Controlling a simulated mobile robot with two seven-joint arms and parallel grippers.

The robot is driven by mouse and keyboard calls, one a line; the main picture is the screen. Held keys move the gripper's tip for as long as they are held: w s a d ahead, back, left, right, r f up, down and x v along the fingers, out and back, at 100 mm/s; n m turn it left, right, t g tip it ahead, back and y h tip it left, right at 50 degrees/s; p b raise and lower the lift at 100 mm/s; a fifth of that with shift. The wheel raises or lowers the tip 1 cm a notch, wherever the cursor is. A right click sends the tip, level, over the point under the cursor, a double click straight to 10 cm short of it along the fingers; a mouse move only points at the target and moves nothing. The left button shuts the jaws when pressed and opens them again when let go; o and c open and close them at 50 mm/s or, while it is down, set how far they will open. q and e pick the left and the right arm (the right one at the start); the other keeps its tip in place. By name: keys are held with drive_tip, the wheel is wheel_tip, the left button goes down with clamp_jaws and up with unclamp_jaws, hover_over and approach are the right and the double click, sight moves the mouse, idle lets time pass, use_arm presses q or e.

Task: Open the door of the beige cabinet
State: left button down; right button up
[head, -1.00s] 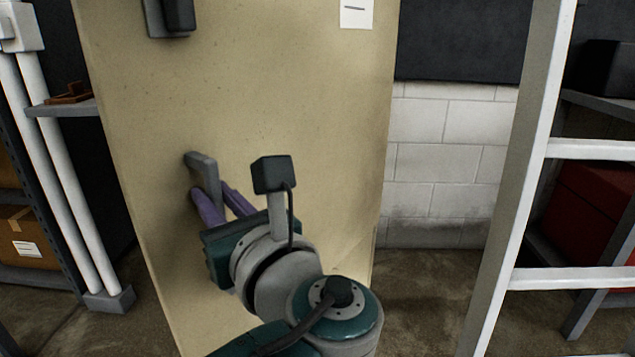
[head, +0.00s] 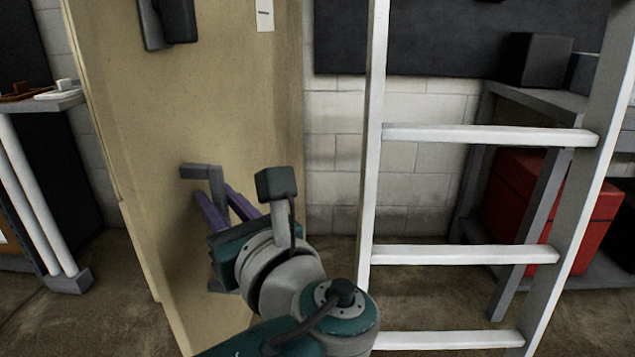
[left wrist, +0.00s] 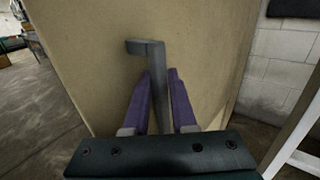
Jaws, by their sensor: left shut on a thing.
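The beige cabinet's door (head: 150,110) fills the left middle of the head view, and a narrow strip of beige shows along its left edge. Its grey bar handle (head: 197,171) stands out from the door; it also shows in the left wrist view (left wrist: 147,47). My left gripper (head: 217,195) has its purple fingers closed on either side of the handle's long bar. In the left wrist view the fingers (left wrist: 160,82) flank the lower part of the bar. I cannot tell how far the door stands open. My right gripper is not in view.
A white ladder (head: 375,130) stands close to the right of the door and my arm. Behind it are a grey bench (head: 545,95) and a red box (head: 525,200). White pipes (head: 35,195) and a small shelf (head: 50,103) are at left. Floor shows between.

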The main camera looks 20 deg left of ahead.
use_arm(q)
drive_tip(key=shift+d, duration=0.15)
drive_tip(key=c, duration=1.2)
unclamp_jaws()
drive_tip(key=o, duration=0.4)
drive_tip(key=shift+s, duration=0.1)
drive_tip(key=shift+c, duration=0.2)
drive_tip(key=v, duration=1)
